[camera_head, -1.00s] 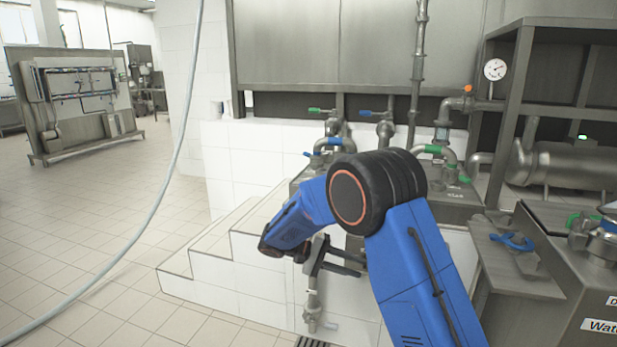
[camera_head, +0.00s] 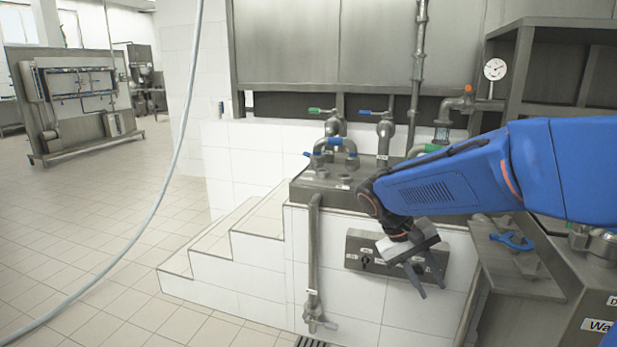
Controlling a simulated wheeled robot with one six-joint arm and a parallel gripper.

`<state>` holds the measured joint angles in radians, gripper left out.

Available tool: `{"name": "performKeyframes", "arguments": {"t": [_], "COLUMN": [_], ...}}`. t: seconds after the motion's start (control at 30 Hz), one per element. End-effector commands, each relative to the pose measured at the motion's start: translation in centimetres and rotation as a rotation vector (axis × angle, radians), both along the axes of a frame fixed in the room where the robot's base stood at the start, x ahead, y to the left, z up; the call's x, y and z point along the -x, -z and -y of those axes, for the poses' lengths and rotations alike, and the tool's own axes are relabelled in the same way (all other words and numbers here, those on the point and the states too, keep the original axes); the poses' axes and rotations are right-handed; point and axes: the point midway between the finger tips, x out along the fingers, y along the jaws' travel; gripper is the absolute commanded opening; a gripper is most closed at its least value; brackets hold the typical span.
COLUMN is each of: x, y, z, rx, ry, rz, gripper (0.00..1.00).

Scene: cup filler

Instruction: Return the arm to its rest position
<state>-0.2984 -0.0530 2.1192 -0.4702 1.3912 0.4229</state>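My blue arm reaches in from the right edge of the head view, its forearm lying nearly level across the scene. My gripper (camera_head: 418,279) hangs from its left end, pointing down and slightly right. Its two dark fingers are spread apart with nothing between them. It is in front of the white tiled block and overlaps a grey control panel (camera_head: 357,262) in the picture, hiding part of it. I cannot tell how far the gripper is from the panel.
White steps (camera_head: 238,262) rise to the left of the tiled block. A pipe with a tap (camera_head: 313,250) runs down its front. A metal bench with a blue handle (camera_head: 513,240) stands at the right. A hose (camera_head: 171,160) hangs on the left, with open tiled floor (camera_head: 90,230) around it.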

Motion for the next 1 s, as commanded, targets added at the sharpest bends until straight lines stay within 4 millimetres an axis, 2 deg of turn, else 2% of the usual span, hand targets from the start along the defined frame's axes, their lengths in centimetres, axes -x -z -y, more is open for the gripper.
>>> {"name": "performKeyframes", "arguments": {"t": [0.1,0.5,0.8,1.0], "x": [2.6,10.4,15.4,18.0], "y": [-0.6,-1.0,-0.5,0.0], "z": [0.9,2.0,1.8,1.4], "rx": [-0.074,-0.298,-0.429,-0.492], "ry": [0.002,-0.020,-0.043,-0.063], "rz": [0.038,0.195,0.351,0.459], "gripper": [0.28,0.28,0.28,0.28]}}
